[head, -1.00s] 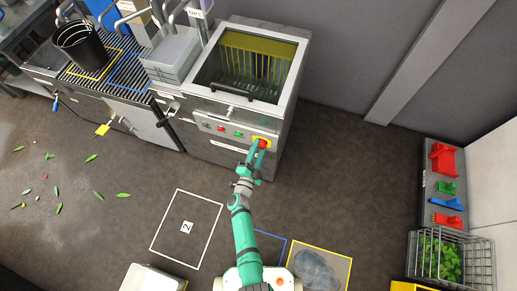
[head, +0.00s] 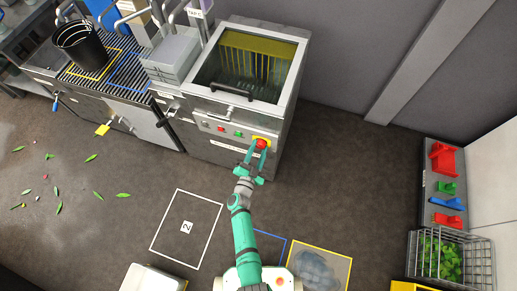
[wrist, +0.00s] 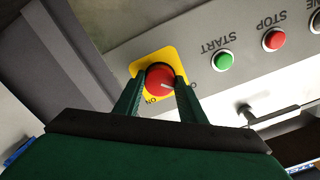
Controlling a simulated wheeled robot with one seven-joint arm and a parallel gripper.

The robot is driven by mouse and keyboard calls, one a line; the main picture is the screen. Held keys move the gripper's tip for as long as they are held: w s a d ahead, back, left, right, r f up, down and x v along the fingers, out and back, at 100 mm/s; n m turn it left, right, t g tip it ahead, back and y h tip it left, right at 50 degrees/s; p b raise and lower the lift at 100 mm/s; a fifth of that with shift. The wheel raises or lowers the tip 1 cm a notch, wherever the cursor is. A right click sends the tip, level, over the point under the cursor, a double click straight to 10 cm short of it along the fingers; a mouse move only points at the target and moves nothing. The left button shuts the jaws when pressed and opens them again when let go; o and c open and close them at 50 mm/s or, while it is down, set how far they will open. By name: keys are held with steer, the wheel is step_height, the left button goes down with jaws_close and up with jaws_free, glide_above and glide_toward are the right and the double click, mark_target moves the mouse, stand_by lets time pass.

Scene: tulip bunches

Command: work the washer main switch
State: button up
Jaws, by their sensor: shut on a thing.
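The washer (head: 250,90) is a steel cabinet with a glass-fronted lid. Its main switch is a red round knob (head: 262,144) on a yellow plate (head: 266,138) at the panel's right end. The knob (wrist: 159,79) fills the space between my gripper's fingers (wrist: 160,86) in the wrist view. My gripper (head: 259,149) is shut on it, one finger on each side. An "ON" label shows below the knob.
A green START button (wrist: 225,60) and a red STOP button (wrist: 273,39) sit beside the switch. A bar handle (head: 232,90) crosses the lid.

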steer(key=o, duration=1)
steer(key=shift+o, duration=0.2)
steer(key=v, duration=1.1)
steer(key=shift+w, duration=0.1)
